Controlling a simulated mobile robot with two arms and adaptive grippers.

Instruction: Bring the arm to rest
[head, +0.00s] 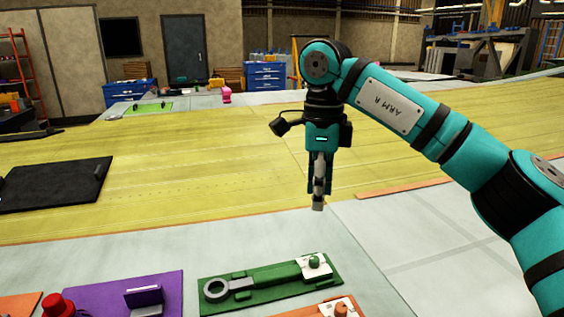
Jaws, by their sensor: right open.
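My right arm (420,115), teal with black joints and a plate reading "ARM R", comes in from the right. Its right gripper (318,206) points straight down above the seam between the yellow panel and the pale surface. It is open, seen nearly edge-on, with nothing between its fingers. It hangs behind and above the green board (327,277) and appears apart from it. My left gripper is not in view.
A green wrench-like tool (268,278) lies on the green board. A purple board (110,298) and red knob (57,304) are at front left. A black board (55,187) lies at left on the yellow panel (200,170). Pale surface at right is clear.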

